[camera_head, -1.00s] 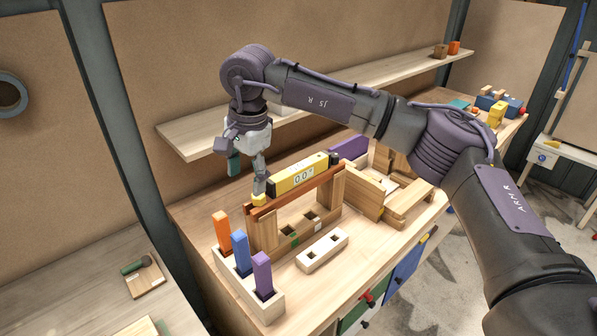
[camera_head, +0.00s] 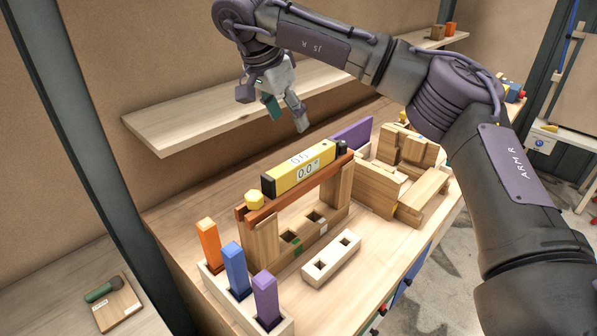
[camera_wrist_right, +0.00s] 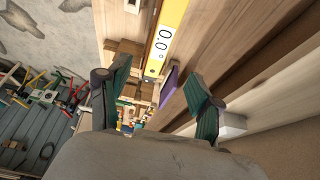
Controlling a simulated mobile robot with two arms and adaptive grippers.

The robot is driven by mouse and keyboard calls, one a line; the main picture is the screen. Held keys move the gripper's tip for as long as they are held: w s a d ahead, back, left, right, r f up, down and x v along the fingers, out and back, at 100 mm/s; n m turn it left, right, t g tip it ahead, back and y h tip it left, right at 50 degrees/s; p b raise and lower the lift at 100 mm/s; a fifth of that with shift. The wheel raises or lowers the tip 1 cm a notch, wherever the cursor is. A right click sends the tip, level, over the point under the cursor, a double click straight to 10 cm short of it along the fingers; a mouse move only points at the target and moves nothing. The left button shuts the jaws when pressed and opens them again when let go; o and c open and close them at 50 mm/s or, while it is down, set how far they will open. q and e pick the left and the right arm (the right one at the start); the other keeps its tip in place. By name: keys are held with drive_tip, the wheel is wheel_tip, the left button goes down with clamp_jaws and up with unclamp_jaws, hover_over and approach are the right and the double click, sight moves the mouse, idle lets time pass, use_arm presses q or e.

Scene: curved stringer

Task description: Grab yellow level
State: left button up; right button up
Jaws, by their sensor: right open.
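The yellow level (camera_head: 304,168) with black ends and a display reading 0.0° lies on the reddish-brown curved stringer (camera_head: 284,194), which rests across wooden uprights on the workbench. A small yellow hexagonal piece (camera_head: 254,199) sits on the stringer left of the level. My right gripper (camera_head: 288,117) is open and empty, above and behind the level, apart from it. In the right wrist view the level (camera_wrist_right: 168,35) shows beyond the two open fingers (camera_wrist_right: 160,93). My left gripper is out of view.
Orange (camera_head: 208,242), blue (camera_head: 236,268) and purple (camera_head: 266,296) pegs stand in a wooden holder in front. A pale block with holes (camera_head: 331,258) lies beside the frame. Stacked wooden blocks (camera_head: 405,165) stand at right. A wall shelf (camera_head: 215,112) runs behind my right gripper.

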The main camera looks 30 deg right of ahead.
sight(302, 158)
drive_tip(key=p+x, duration=0.1)
drive_tip(key=x, duration=0.8)
drive_tip(key=shift+w+a, duration=0.15)
drive_tip(key=p+x, duration=0.2)
drive_tip(key=x, duration=0.2)
drive_tip(key=shift+f, duration=0.75)
drive_tip(key=shift+r, duration=0.1)
clamp_jaws()
